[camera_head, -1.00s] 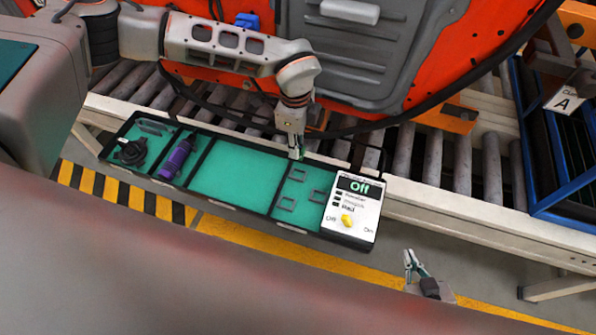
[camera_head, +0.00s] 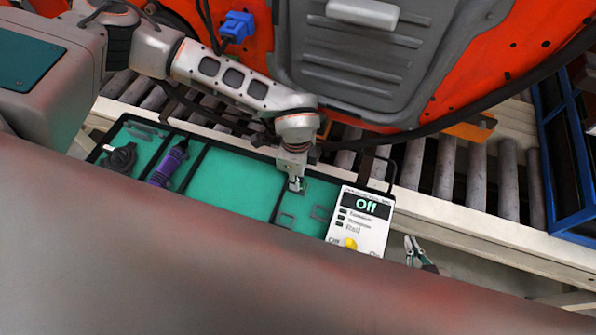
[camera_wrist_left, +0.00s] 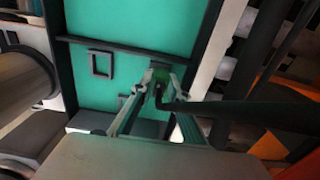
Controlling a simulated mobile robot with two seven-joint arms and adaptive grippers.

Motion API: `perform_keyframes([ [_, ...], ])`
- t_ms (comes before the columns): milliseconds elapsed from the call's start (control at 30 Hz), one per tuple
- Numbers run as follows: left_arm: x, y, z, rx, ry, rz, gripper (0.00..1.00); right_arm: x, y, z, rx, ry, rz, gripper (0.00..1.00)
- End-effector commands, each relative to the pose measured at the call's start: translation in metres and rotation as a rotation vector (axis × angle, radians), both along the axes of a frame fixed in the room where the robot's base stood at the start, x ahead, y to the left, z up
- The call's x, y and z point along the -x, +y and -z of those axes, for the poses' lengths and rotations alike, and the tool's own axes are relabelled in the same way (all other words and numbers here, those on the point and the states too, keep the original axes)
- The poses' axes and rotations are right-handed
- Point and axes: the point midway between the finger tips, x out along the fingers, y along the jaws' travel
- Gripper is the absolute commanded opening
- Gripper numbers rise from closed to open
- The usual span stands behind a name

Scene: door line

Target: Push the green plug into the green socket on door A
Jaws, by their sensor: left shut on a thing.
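My left gripper (camera_head: 297,185) hangs over the right compartment of the teal tray, by one of its square holders. In the left wrist view my left gripper (camera_wrist_left: 153,95) is shut on the green plug (camera_wrist_left: 160,75), and a dark cable runs off to the right. The plug is hardly visible in the head view. My right gripper (camera_head: 413,248) is open and empty, right of the control box. An orange-red door (camera_head: 400,105) with a grey inner panel stands behind the tray. I cannot make out a green socket or a door letter on it.
The tray (camera_head: 235,185) holds a black coiled item (camera_head: 120,158) and a purple tool (camera_head: 168,163). A white control box (camera_head: 360,220) reading "Off" stands at its right end. A roller conveyor (camera_head: 445,175) runs behind. A blue connector (camera_head: 237,25) sits on the door. A blue frame is at right.

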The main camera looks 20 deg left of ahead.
Motion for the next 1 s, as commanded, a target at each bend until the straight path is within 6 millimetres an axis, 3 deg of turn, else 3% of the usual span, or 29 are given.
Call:
perform_keyframes([
  [300, -0.001, 0.000, 0.004, -0.001, 0.000, -0.001, 0.00, 0.008, 0.000, 0.007, -0.001, 0.013, 0.000, 0.00],
  [333, -0.001, 0.000, 0.004, -0.001, 0.000, 0.000, 0.18, 0.008, 0.000, 0.006, -0.001, 0.013, 0.000, 0.00],
  [400, -0.001, 0.000, 0.003, -0.001, 0.000, 0.000, 0.33, 0.008, 0.000, 0.005, -0.001, 0.012, 0.000, 0.00],
  [867, -0.001, 0.000, 0.003, -0.001, -0.001, 0.001, 0.33, 0.005, 0.001, 0.003, -0.003, 0.005, 0.000, 0.00],
  [1000, -0.013, 0.001, -0.008, 0.000, -0.001, -0.001, 0.33, 0.002, 0.001, -0.002, -0.003, 0.000, 0.001, 0.00],
])
